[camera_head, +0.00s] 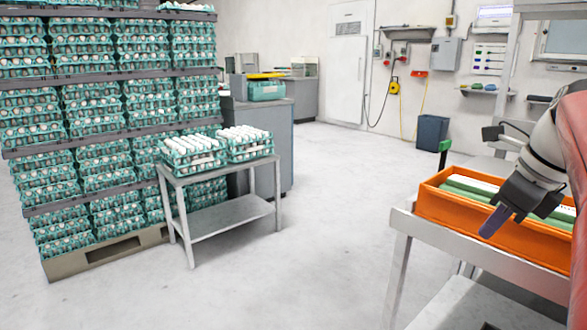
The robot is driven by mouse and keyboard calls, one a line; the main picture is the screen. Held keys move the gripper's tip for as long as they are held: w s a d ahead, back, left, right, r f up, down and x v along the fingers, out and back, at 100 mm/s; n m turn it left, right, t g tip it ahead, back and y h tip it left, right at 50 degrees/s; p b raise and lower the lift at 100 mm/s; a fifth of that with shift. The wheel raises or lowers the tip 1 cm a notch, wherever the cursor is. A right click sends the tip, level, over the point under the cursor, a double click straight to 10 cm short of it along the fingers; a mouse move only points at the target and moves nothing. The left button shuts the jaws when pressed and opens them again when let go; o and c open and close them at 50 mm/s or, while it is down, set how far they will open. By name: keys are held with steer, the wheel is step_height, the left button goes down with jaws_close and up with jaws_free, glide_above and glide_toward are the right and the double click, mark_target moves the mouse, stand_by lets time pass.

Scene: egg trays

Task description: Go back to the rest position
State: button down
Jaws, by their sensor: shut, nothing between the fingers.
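My gripper (488,232) hangs at the right, at the end of my arm, which comes in from the right edge. It points down and to the left, in front of the near side of an orange crate (447,208). The fingers are dark, close together and hold nothing. The orange crate stands on a grey metal table (405,225) and holds green and white contents. Part of the crate is hidden behind my gripper and arm.
Green egg trays are stacked on a pallet (100,254) at the left. A small table (225,213) beside it carries two stacks of egg trays (193,158). A blue bin (432,133) stands by the far wall. The floor in the middle is clear.

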steer(key=s+a+f+n, duration=0.5)
steer(key=a+f+n, duration=0.4)
steer(key=n, duration=0.5)
steer(key=s+a+f+n+t+h, duration=0.1)
steer(key=s+a+f+n, duration=0.4)
steer(key=a+f+n, duration=0.4)
steer(key=a+n, duration=0.1)
steer(key=n, duration=0.5)
steer(key=shift+s+a+f+h, duration=0.2)
steer(key=shift+s+f+h, duration=0.1)
steer(key=shift+s+f, duration=0.1)
